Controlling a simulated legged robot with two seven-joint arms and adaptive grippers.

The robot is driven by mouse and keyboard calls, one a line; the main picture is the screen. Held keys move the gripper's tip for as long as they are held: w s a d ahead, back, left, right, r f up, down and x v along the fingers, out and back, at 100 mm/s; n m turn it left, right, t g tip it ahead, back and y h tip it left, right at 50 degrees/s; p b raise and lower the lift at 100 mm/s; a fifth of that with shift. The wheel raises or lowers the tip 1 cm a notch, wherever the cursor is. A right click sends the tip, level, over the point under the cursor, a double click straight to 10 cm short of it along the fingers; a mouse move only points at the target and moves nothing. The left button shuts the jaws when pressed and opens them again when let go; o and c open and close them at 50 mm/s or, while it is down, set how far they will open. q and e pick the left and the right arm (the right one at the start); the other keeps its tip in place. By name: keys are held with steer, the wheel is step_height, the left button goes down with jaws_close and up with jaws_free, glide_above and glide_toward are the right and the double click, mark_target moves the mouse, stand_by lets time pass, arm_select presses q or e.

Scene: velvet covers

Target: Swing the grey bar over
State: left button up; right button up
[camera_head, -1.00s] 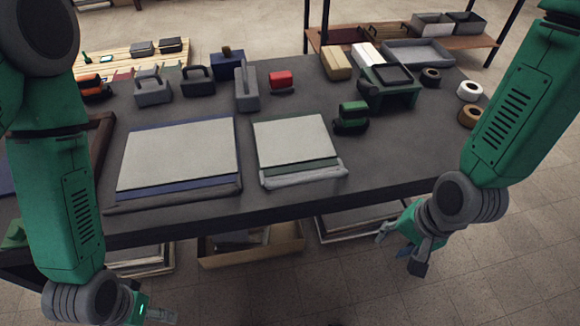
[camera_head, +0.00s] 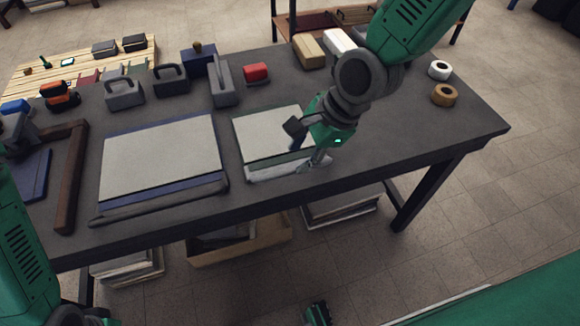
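A light grey bar (camera_head: 262,173) lies along the front edge of the smaller pale board (camera_head: 262,128), near the table's front edge. A dark grey bar (camera_head: 150,203) lies along the front of the larger pale board (camera_head: 160,160). I cannot tell for certain which one the task names. My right gripper (camera_head: 303,148) hangs over the right front corner of the smaller board, its fingers apart. One fingertip is close to the right end of the light grey bar; contact cannot be told. It hides part of the board.
Grey caddy-like blocks (camera_head: 124,93), a tall grey block (camera_head: 222,82) and a red block (camera_head: 255,72) stand behind the boards. A brown frame (camera_head: 70,180) lies at the left. Tape rolls (camera_head: 444,95) sit at the right. The table's right front is clear.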

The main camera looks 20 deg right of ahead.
mark_target(288, 170)
steer(key=x, duration=0.4)
steer(key=shift+a+f, duration=0.25)
steer(key=shift+d+f, duration=0.1)
steer(key=shift+f, duration=0.2)
steer(key=shift+w+d+f, duration=0.1)
steer(key=shift+d+f, duration=0.2)
steer(key=shift+d, duration=0.05)
steer(key=shift+a+r, duration=0.15)
steer(key=shift+a, duration=0.25)
jaws_close()
